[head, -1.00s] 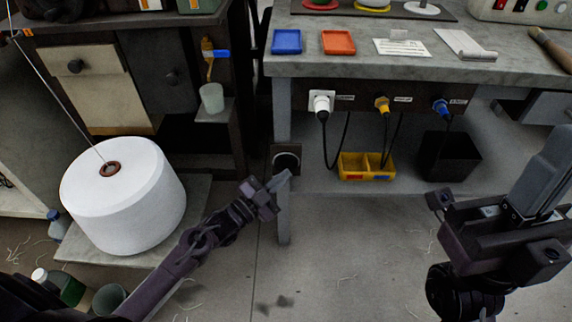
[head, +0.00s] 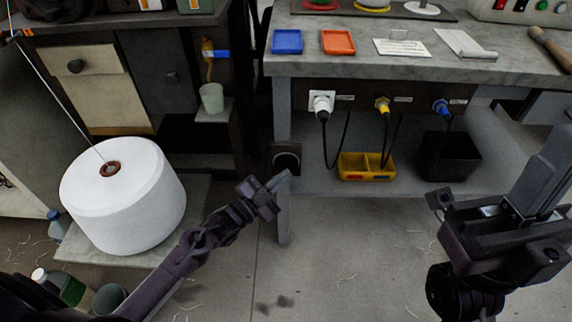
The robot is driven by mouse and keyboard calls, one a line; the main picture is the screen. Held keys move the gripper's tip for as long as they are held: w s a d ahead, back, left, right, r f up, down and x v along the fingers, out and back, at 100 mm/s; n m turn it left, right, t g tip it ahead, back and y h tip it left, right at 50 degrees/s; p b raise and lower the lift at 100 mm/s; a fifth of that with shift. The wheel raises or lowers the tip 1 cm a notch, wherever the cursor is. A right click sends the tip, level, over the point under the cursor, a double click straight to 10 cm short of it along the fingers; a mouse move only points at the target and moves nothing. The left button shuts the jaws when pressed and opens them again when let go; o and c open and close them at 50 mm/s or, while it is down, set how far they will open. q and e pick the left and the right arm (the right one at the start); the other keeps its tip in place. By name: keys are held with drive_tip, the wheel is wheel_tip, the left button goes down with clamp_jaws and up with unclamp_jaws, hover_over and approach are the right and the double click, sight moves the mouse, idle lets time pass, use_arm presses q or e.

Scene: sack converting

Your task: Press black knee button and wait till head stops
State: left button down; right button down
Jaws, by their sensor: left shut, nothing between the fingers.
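The black knee button (head: 286,160) is a round black disc on a dark square plate, fixed low by the table's left front leg. My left gripper (head: 284,178) is shut and empty, its fingertips at the lower edge of the button plate. I cannot tell from this view whether the tips touch the button or how far it is pushed in. My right gripper (head: 545,175) is at the right edge, over the floor and away from the button; its finger gap is not clear. No sewing head shows in view.
A grey worktable (head: 360,63) stands above the button, with white, yellow and blue plugs and hanging cables below its edge. A yellow bin (head: 366,167) and a black bin (head: 450,156) sit on the lower shelf. A white thread cone (head: 124,196) stands left of my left arm.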

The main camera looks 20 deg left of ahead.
use_arm(q)
drive_tip(key=shift+w+a, duration=0.1)
drive_tip(key=shift+w, duration=0.3)
drive_tip(key=shift+w+a+b, duration=0.2)
drive_tip(key=shift+w+b, duration=0.1)
drive_tip(key=shift+w, duration=0.3)
idle(0.9)
drive_tip(key=shift+s+r, duration=0.1)
drive_tip(key=shift+s, duration=0.05)
drive_tip(key=shift+s+d+p, duration=0.2)
drive_tip(key=shift+s+p, duration=0.25)
drive_tip(key=shift+p, duration=0.1)
drive_tip(key=shift+s+d, duration=0.1)
drive_tip(key=shift+s, duration=0.3)
